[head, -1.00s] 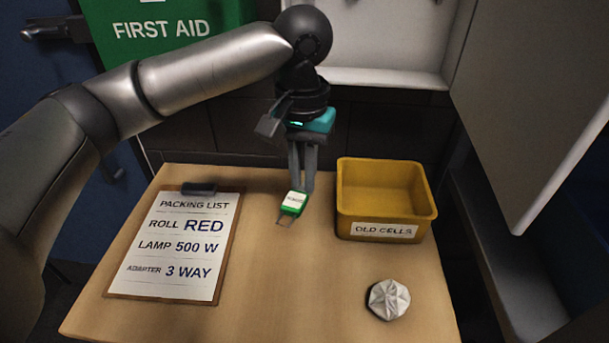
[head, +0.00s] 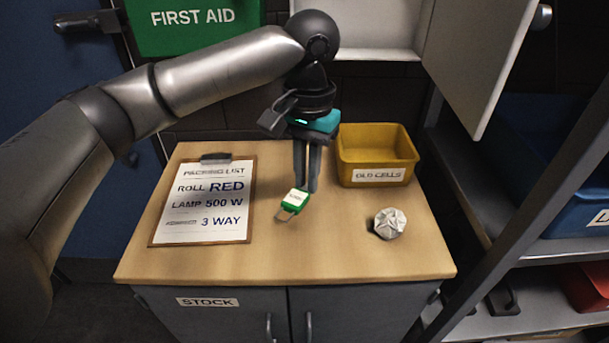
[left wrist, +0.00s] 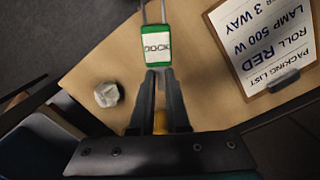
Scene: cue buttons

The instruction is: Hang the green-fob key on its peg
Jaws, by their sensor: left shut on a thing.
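The green-fob key (head: 294,200) hangs from my left gripper (head: 303,187), above the wooden top. Its green fob has a white label, which reads DOCK in the left wrist view (left wrist: 156,46). The fingers of my left gripper (left wrist: 159,73) are shut on the fob's end, and the metal key part points away from them. An open white wall cabinet (head: 375,28) is cut off by the top of the head view. No peg can be made out. My right gripper is not in view.
A yellow OLD CELLS bin (head: 376,152) and a crumpled paper ball (head: 389,223) are to the right on the wooden top (head: 330,255). A packing-list clipboard (head: 205,205) lies left. The cabinet's open door (head: 478,60) and a shelf unit (head: 520,315) are at right.

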